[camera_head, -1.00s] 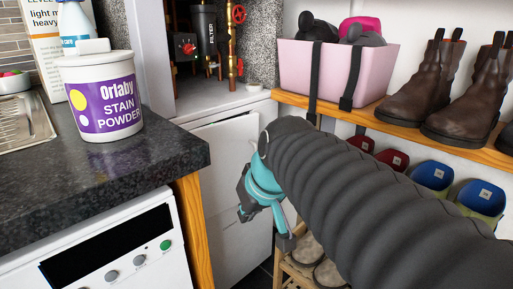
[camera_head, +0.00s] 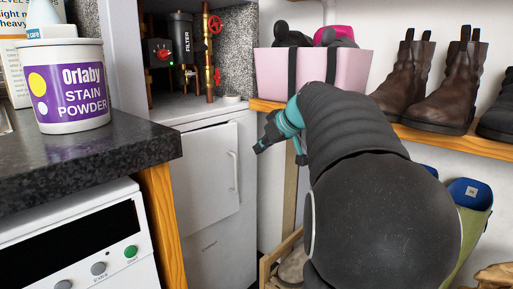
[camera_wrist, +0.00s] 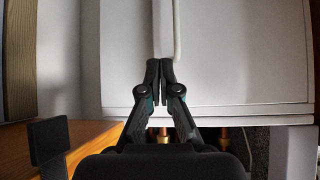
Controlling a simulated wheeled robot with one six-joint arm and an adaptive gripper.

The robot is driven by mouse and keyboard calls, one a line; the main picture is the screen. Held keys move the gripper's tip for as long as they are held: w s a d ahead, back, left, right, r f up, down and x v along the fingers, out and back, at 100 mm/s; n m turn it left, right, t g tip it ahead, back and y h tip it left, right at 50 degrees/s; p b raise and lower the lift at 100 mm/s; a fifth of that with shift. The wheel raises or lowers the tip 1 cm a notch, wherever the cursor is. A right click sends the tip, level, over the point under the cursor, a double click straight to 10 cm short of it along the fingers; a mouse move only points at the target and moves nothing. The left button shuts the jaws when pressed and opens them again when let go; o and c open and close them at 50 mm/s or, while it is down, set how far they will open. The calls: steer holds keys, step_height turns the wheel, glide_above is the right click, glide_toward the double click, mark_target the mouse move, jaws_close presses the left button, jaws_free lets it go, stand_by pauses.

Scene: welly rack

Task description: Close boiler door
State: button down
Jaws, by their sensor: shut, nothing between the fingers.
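The boiler door is a white panel (camera_head: 205,185) with a white vertical handle (camera_head: 233,172) near its right edge. It is on the lower white cabinet, beneath the pipe compartment. I cannot tell whether it is flush or slightly ajar. In the wrist view, a white panel (camera_wrist: 235,60) fills the upper part, with the handle (camera_wrist: 178,28) just above the fingertips. My gripper (camera_head: 258,148) is to the right of the handle in the head view, with its dark fingers pointing left. Its fingers (camera_wrist: 166,68) are together and hold nothing. Contact with the door does not show.
A dark worktop (camera_head: 100,160) with a stain powder tub (camera_head: 68,85) stands at left above a white appliance (camera_head: 85,245). A wooden shelf (camera_head: 440,138) with boots (camera_head: 445,85) and a pink bin (camera_head: 310,72) is at right. Exposed pipes (camera_head: 208,60) show above the door.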

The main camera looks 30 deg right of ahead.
steer(key=w+a+f, duration=0.2)
steer(key=w+f, duration=0.2)
steer(key=w, duration=0.4)
steer(key=shift+w+a+f, duration=0.15)
steer(key=shift+w+f, duration=0.15)
steer(key=shift+w, duration=0.1)
